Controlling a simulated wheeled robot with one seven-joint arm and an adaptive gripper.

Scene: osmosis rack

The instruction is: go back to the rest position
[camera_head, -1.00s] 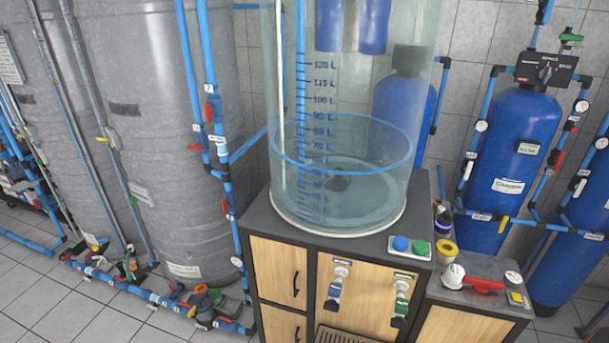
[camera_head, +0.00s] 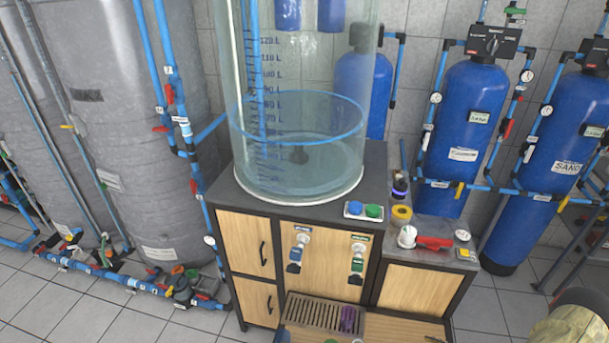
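My gripper is not visible in the head view. The clear graduated tank (camera_head: 300,150) stands on the dark top of a wood-front cabinet (camera_head: 243,243), with some water low inside it. A blue button (camera_head: 355,207) and a green button (camera_head: 374,211) sit at the front right of the top. Two taps, one blue (camera_head: 296,254) and one green (camera_head: 357,264), hang on the cabinet front. A drip grate (camera_head: 318,312) with a purple item (camera_head: 347,319) on it lies below them.
A red-handled valve (camera_head: 434,243) sits on the lower side cabinet (camera_head: 414,290). Blue filter tanks (camera_head: 461,135) and pipes stand at right. Large grey tanks (camera_head: 135,130) and floor pipes (camera_head: 110,275) are at left. A rounded olive object, unclear, shows at the bottom right. Bare floor tiles (camera_head: 490,318) lie between.

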